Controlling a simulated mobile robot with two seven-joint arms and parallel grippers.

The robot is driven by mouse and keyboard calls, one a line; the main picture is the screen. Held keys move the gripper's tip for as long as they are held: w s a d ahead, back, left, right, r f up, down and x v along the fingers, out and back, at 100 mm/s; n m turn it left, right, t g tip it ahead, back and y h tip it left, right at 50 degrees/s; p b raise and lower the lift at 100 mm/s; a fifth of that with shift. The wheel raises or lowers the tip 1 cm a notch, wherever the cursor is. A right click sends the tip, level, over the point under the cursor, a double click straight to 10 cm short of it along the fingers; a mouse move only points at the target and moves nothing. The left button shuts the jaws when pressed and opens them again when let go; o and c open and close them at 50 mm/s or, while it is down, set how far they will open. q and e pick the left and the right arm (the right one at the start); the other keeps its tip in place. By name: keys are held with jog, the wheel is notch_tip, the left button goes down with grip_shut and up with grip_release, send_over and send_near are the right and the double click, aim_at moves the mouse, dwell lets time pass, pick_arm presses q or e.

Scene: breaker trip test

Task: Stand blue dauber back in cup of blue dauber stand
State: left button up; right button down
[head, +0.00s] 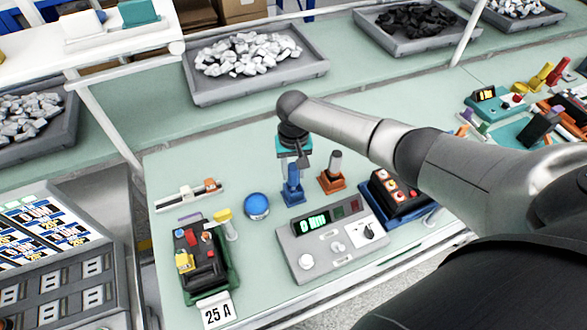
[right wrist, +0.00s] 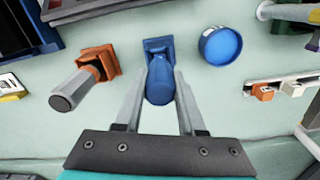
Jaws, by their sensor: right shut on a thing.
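The blue dauber (right wrist: 159,82) is between the fingertips of my right gripper (head: 293,166), which is shut on it. In the right wrist view, its far end overlaps the square blue dauber stand (right wrist: 156,46). In the head view, the blue dauber stand (head: 292,200) shows directly below the gripper, with the blue dauber upright above it. The cup is hidden behind the dauber, so I cannot tell how deep the dauber sits in it. My left gripper is not in view.
An orange stand (head: 331,184) with a grey-topped dauber is close on the right. A round blue piece (head: 257,206) lies to the left. A grey meter box (head: 331,240) stands in front. Clear green table lies behind the gripper.

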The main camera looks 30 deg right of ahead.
jog(key=shift+f+b, duration=0.5)
jog(key=shift+f, duration=0.35)
jog(key=shift+c, duration=2.1)
grip_release()
jog(key=shift+r, duration=0.1)
notch_tip(320, 180, up, 15)
jog(key=p, duration=0.1)
jog(key=shift+s, duration=0.1)
